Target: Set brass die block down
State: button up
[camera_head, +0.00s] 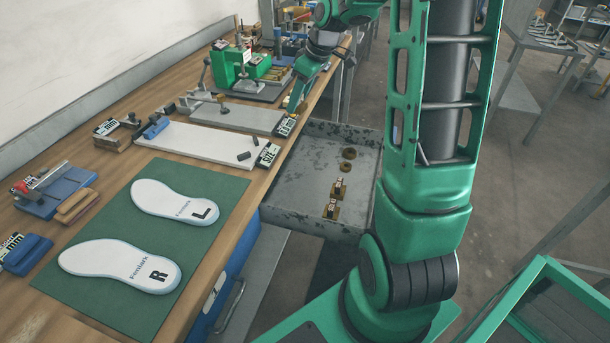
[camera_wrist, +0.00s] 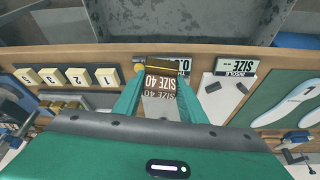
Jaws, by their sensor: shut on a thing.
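My gripper (camera_wrist: 159,88) is shut on the brass die block (camera_wrist: 163,66), which shows a brass edge and dark faces lettered SIZE 40 between the two green fingers. In the head view my gripper (camera_head: 297,103) points down over the bench's front edge, beside the grey plate (camera_head: 238,117) and its black-and-white label (camera_head: 285,127). The block is mostly hidden there. In the wrist view it partly covers that label (camera_wrist: 182,65). I cannot tell whether the block touches anything below.
An open grey drawer (camera_head: 308,205) holds several brass pieces. A white board (camera_head: 190,143) with two small dark blocks lies nearer on the bench. White insoles (camera_head: 175,202) lie on a green mat (camera_head: 205,173). Yellow numbered blocks (camera_wrist: 106,77) stand beside my gripper.

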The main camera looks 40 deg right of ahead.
jog(key=n, duration=0.2)
send_over(306, 175)
jog(key=s, duration=0.1)
notch_tip(306, 175, down, 11)
jog(key=shift+y, duration=0.4)
jog(key=f, duration=0.4)
jog(key=shift+s+d+f, duration=0.1)
jog(key=shift+d+f, duration=0.3)
jog(key=shift+f, duration=2.35)
jog(key=shift+f, duration=0.1)
jog(key=o, duration=1.4)
